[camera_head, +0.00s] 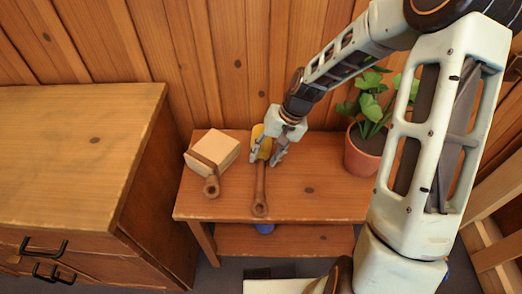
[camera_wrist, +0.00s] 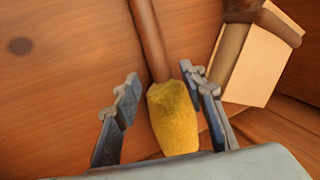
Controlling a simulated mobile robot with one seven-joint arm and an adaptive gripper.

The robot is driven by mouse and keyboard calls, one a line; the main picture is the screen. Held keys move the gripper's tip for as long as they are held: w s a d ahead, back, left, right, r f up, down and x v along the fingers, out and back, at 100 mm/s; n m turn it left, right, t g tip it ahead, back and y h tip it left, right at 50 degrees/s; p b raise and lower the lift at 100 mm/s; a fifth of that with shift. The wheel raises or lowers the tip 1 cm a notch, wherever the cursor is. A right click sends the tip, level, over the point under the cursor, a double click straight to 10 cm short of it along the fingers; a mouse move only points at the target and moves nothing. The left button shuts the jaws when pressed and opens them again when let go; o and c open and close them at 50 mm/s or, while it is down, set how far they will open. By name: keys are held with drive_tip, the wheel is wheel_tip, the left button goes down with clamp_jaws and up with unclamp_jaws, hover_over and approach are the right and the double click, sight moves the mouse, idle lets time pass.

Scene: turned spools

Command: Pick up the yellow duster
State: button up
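The yellow duster (camera_wrist: 174,118) has a fuzzy yellow head and a long brown wooden handle. It lies on the small wooden table (camera_head: 320,190), with its handle pointing to the table's front edge in the head view, where the handle (camera_head: 260,190) shows. My gripper (camera_wrist: 160,97) is open, with one finger on each side of the yellow head. The right finger looks very close to the head, and a gap shows on the left side. In the head view, my gripper (camera_head: 268,157) hides part of the head.
A pale block-like object with a brown handle (camera_head: 217,148) lies just left of the duster. A potted plant (camera_head: 364,155) stands at the table's right. A wooden drawer cabinet (camera_head: 70,160) is at left, and a plank wall is behind. A blue item (camera_head: 265,228) sits below the tabletop.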

drive_tip(key=shift+x, duration=1.05)
drive_tip(key=shift+r, duration=0.15)
clamp_jaws()
drive_tip(key=shift+w, duration=0.1)
drive_tip(key=shift+r, duration=0.1)
